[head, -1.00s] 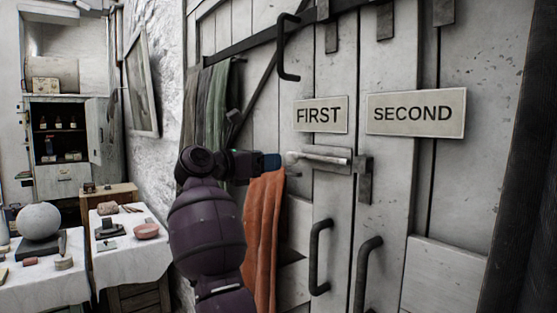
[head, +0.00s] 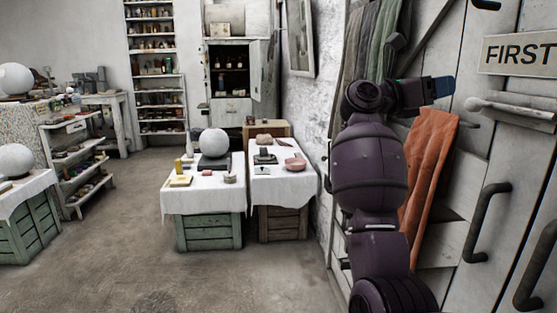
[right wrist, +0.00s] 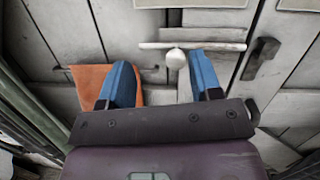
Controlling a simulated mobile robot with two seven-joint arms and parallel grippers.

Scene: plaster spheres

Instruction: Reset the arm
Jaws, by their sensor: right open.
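My right arm reaches up at the right of the head view. Its gripper (head: 442,88) is in front of the white plank doors, left of a pale sliding bolt (head: 512,108). In the right wrist view the blue fingers (right wrist: 159,72) are spread apart with nothing held between them. The bolt's round knob (right wrist: 176,58) shows between and beyond the fingertips; I cannot tell the exact gap. My left gripper is not in view.
An orange cloth (head: 428,165) and dark door handles (head: 486,222) are close to my right arm. Two white-clothed tables with a plaster sphere (head: 215,142) stand beyond, to the left. The floor (head: 130,235) at front left is clear.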

